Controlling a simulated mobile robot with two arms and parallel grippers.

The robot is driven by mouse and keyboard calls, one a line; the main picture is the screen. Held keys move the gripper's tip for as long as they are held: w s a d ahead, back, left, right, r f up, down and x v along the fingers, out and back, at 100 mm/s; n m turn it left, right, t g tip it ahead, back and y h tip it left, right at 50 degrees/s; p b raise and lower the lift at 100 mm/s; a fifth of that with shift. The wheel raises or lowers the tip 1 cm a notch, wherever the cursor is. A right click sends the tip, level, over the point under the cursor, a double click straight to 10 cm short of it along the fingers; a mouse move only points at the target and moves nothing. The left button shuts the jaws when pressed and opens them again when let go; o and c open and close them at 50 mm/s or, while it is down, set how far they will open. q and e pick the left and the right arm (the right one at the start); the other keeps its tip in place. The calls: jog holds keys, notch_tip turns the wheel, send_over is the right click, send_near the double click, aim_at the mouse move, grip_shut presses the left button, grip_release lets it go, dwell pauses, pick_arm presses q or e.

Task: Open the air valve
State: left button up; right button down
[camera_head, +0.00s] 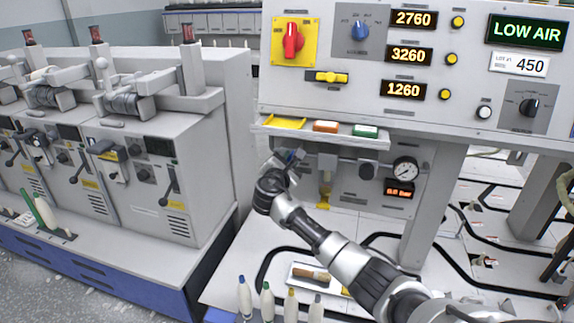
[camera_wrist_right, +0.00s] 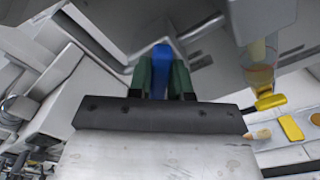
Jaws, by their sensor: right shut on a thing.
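The air valve's blue handle (camera_wrist_right: 161,60) shows in the right wrist view between the green fingers of my right gripper (camera_wrist_right: 160,75), which is shut on it. In the head view my right gripper (camera_head: 291,162) is at the left of the grey air panel (camera_head: 350,205), under the small shelf, and mostly hides the valve. Which way the handle is turned I cannot tell. A round pressure gauge (camera_head: 405,169) and a small orange readout (camera_head: 399,190), seemingly 0.0 Bar, are on that panel. The green display (camera_head: 526,31) reads LOW AIR. My left gripper is not in view.
The shelf (camera_head: 262,126) with yellow, orange and green items juts out just above my gripper. A filter bowl with a yellow base (camera_head: 324,195) hangs right of it. Several bobbins (camera_head: 267,297) and a tray with a brush (camera_head: 310,274) are below. Grey machines (camera_head: 150,190) stand left.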

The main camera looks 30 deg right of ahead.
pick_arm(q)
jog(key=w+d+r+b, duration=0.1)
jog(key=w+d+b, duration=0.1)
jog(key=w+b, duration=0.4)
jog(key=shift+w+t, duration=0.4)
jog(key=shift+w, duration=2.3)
pick_arm(e)
jog(key=shift+s+f+m, duration=0.1)
jog(key=shift+f+m, duration=0.1)
jog(key=shift+m, duration=2.35)
jog(key=shift+f+m, duration=0.15)
jog(key=shift+m, duration=2.4)
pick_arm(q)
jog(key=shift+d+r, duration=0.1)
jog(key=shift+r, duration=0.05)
pick_arm(e)
jog(key=c, duration=1)
grip_release()
jog(key=shift+d, duration=0.1)
jog(key=shift+c, duration=0.2)
